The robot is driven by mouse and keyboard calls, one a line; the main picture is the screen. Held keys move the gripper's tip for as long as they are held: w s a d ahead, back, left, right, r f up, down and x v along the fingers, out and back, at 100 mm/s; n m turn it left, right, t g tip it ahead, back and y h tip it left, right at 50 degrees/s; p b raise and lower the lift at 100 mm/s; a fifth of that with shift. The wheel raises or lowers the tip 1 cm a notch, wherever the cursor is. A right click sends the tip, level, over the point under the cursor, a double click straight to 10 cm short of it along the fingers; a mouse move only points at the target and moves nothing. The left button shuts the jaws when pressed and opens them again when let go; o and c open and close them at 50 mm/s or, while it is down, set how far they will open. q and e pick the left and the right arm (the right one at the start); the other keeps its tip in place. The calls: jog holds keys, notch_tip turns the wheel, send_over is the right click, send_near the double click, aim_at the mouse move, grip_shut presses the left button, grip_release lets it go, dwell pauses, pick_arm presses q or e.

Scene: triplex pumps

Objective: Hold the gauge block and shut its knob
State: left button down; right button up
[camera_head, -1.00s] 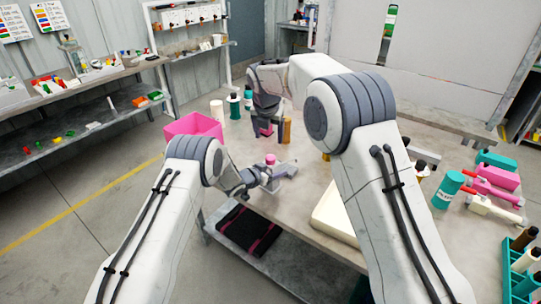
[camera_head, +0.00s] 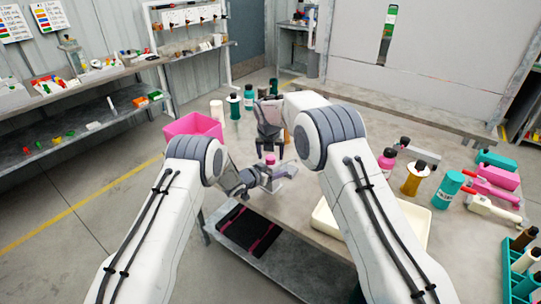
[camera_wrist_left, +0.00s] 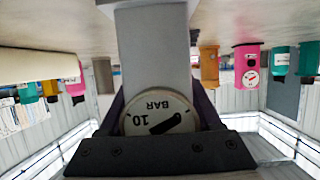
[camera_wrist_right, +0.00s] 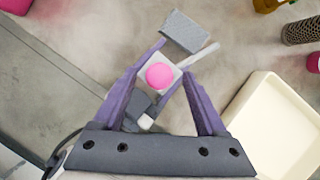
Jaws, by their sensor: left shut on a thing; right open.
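The gauge block is a grey block (camera_wrist_left: 152,50) with a round white dial (camera_wrist_left: 158,113) marked 10 BAR. My left gripper (camera_wrist_left: 160,102) is shut on it at the table's near left edge. A round pink knob (camera_wrist_right: 159,76) sits on top of the block; it also shows in the head view (camera_head: 270,159). My right gripper (camera_head: 269,153) is open and points down over the knob. In the right wrist view the knob appears between its open fingers (camera_wrist_right: 174,60). I cannot tell whether the fingers touch it. The knob's stem is hidden beneath it.
A cream tray (camera_head: 321,216) lies on the near part of the table. A pink bin (camera_head: 193,126) stands at the left, with several bottles (camera_head: 234,106) behind. More bottles (camera_head: 447,189) and pink pumps (camera_head: 492,190) stand at the right. A shelf bench (camera_head: 105,75) is further left.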

jog(key=shift+w+f, duration=0.15)
jog(key=shift+f, duration=0.25)
grip_shut()
jog(key=m, duration=0.2)
jog(key=m+h, duration=0.1)
jog(key=m, duration=0.1)
jog(key=shift+a+h, duration=0.1)
jog(key=shift+h, duration=0.2)
jog(key=shift+w+m+g+h, duration=0.1)
jog(key=shift+m+g+h, duration=0.4)
jog(key=shift+m, duration=1.1)
